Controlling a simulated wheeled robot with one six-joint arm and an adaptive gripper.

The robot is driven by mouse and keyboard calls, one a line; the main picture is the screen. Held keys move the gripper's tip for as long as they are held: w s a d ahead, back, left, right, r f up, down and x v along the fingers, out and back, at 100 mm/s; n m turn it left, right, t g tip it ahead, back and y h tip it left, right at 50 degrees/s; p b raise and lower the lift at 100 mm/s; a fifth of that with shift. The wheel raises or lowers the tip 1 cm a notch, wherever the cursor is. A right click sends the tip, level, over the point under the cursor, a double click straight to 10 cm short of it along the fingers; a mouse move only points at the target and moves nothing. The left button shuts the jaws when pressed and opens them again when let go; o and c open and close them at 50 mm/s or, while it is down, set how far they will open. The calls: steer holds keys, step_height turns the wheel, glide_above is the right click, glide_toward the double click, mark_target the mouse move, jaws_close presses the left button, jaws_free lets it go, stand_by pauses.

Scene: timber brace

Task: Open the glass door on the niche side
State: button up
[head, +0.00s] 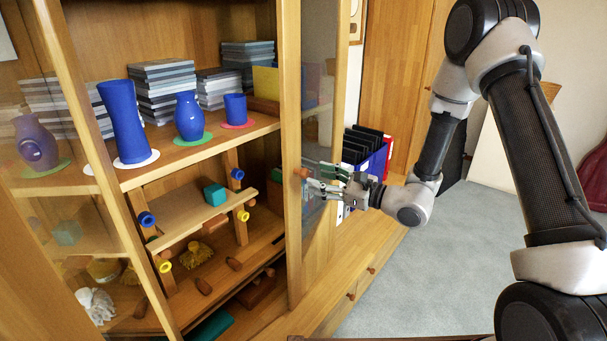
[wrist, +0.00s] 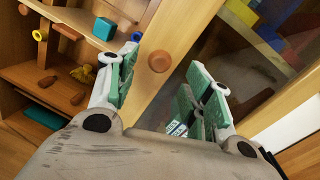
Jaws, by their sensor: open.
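A glass door (head: 293,100) with a light wooden frame stands at the right part of the wooden cabinet. A round wooden knob (head: 303,172) sits on its frame. My gripper (head: 313,181) is at the knob with its fingers open. In the wrist view, the knob (wrist: 159,62) shows between the two green-padded fingertips (wrist: 166,56), without clear contact on either side. The dark glass pane (wrist: 225,70) lies to the right of the frame there. I cannot tell whether this door is slightly ajar.
Shelves left of the door hold blue vases (head: 124,122), stacked grey cases (head: 163,90) and a timber brace (head: 205,212) with a teal block (head: 215,194). Binders (head: 365,150) stand right of the door. Grey carpet (head: 430,265) is free at the right.

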mark_target(308, 175)
steer(key=x, duration=0.6)
steer(key=shift+s, duration=0.1)
jaws_close()
